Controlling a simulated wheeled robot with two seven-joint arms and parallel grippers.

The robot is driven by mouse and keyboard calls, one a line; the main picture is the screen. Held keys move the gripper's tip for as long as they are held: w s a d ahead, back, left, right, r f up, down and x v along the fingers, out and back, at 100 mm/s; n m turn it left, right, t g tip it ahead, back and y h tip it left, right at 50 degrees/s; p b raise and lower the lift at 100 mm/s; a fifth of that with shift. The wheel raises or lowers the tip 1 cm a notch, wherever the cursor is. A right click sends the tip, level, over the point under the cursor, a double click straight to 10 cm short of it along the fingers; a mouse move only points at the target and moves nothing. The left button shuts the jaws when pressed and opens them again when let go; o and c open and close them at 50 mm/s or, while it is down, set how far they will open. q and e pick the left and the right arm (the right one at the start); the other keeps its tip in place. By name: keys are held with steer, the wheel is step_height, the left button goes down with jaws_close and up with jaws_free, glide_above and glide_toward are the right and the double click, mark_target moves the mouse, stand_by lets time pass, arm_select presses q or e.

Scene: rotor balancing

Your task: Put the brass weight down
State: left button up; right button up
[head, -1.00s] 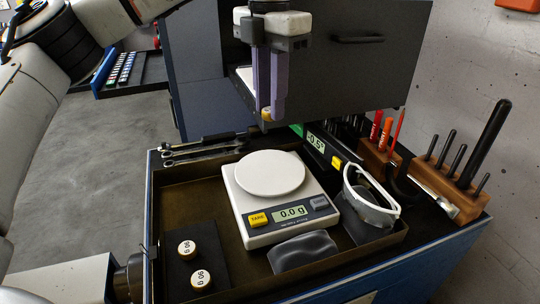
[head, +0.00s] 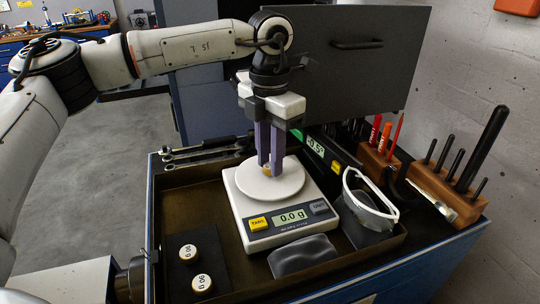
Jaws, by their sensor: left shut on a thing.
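My left gripper (head: 269,168) points straight down over the white round pan of the scale (head: 293,183). It is shut on a small brass weight (head: 266,170), mostly hidden by the purple fingers. The weight is at or just above the pan; I cannot tell whether it touches. The scale's display (head: 291,217) reads 0.0 g. Two more weights with pale tops, a rear one (head: 188,252) and a front one (head: 202,283), sit on a black pad (head: 224,266) at the left. My right gripper is not in view.
The scale stands in a brown tray (head: 174,212). White safety glasses (head: 370,208) and a grey cloth (head: 301,256) lie beside it. Wrenches (head: 200,150) lie behind. A wooden rack (head: 440,194) with dark tools stands right, and a dark drawer front (head: 375,70) rises behind.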

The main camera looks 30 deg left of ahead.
arm_select(q)
steer(key=shift+f, duration=0.1)
steer(key=o, duration=1)
step_height(320, 180, up, 12)
steer(key=shift+r+b, duration=0.15)
steer(key=shift+b, duration=0.15)
